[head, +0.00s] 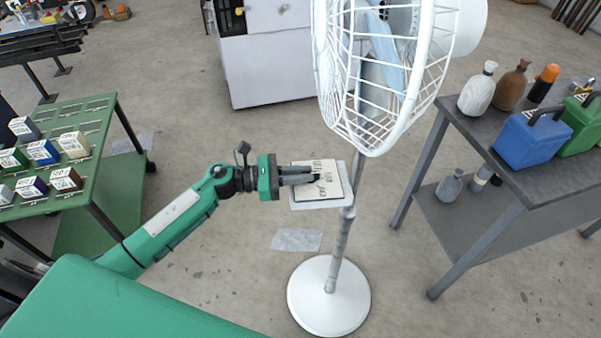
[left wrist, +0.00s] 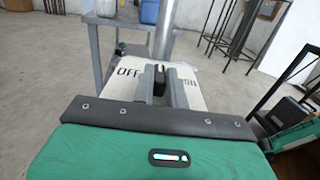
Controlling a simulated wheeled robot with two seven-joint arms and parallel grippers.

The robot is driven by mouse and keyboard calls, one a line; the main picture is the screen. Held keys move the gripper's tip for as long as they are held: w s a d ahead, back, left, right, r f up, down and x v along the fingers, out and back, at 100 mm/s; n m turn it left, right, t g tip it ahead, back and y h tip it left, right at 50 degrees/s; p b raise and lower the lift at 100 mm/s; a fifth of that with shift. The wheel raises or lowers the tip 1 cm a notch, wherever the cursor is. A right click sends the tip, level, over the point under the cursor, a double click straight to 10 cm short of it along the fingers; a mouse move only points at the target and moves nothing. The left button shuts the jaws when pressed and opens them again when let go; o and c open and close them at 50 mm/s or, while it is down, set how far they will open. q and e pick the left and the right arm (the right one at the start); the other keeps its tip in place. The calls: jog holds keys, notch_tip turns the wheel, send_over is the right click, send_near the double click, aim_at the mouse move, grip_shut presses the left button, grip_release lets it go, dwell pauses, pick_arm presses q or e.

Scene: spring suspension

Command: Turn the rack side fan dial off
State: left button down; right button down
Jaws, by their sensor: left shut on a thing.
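The white fan (head: 387,70) stands on a round white base (head: 329,296) in the middle of the head view. Its cream control panel (head: 329,194) with dark lettering is fixed to the pole; the panel also shows in the left wrist view (left wrist: 120,88), where "OFF" is readable at its left. My left gripper (head: 314,179) reaches over the panel from the left. In the left wrist view its fingers (left wrist: 160,82) are shut on the small black dial (left wrist: 160,76) at the panel's middle. The dial's exact pointing is partly hidden by the fingers. My right gripper is not in view.
A green rack table (head: 75,125) with several small boxes stands at the left. A grey table (head: 490,150) at the right holds bottles, a blue container (head: 532,138) and a green one. A white cabinet (head: 268,65) stands behind. The floor around the fan base is mostly clear.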

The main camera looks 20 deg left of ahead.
pick_arm(q)
jog(key=shift+s+t, duration=0.1)
jog(key=shift+t, duration=0.2)
jog(key=shift+n+t+y, duration=0.4)
jog(key=shift+n, duration=0.1)
jog(key=shift+s+d+r+n+t+y+p, duration=0.1)
jog(key=shift+s+d+n+t+y+p, duration=0.1)
jog(key=shift+n+t+y+p, duration=0.45)
jog(key=shift+s+n+t+y+p, duration=0.1)
jog(key=shift+n+t+y+p, duration=0.4)
jog(key=shift+t, duration=0.45)
jog(key=shift+d+r+n+t+y, duration=0.1)
jog(key=shift+n+t+y, duration=0.25)
jog(key=shift+n+t, duration=0.1)
jog(key=shift+n+t+y+p, duration=0.35)
jog(key=shift+n+y+p, duration=0.15)
jog(key=shift+p, duration=0.15)
jog(key=shift+s+d+n+t+y, duration=0.1)
jog(key=shift+n+t+y, duration=0.2)
jog(key=shift+t+y, duration=0.15)
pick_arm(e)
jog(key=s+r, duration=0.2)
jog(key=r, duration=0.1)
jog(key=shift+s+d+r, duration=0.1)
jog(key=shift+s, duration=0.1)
pick_arm(q)
jog(key=shift+f, duration=0.2)
